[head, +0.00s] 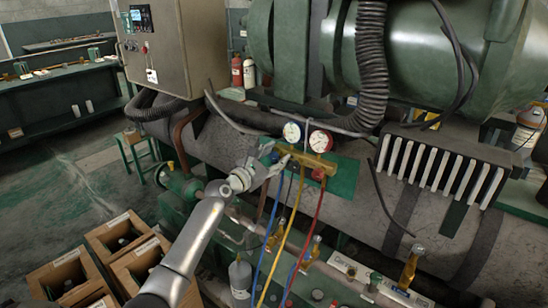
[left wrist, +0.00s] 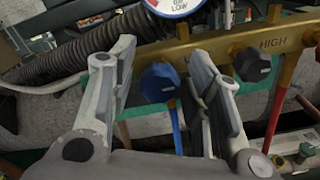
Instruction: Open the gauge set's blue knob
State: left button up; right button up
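The gauge set is a brass manifold (head: 312,161) with two round dials, one blue-marked (head: 292,132) and one red (head: 320,141), mounted on the big machine. In the left wrist view the brass body (left wrist: 225,45) reads HIGH, and the dial above reads LOW. The blue knob (left wrist: 160,83) shows between the fingers of my left gripper (left wrist: 163,55), with gaps on both sides. The gripper is open and empty. My right gripper is not in view.
A dark knob (left wrist: 252,64) sits right of the right finger. Blue (head: 268,240), yellow (head: 290,235) and red (head: 312,235) hoses hang below the manifold. A thick corrugated hose (head: 371,65) runs above. Wooden crates (head: 65,270) stand at lower left.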

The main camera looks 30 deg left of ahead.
pick_arm(q)
jog(key=c, duration=0.7)
jog(key=shift+c, duration=0.5)
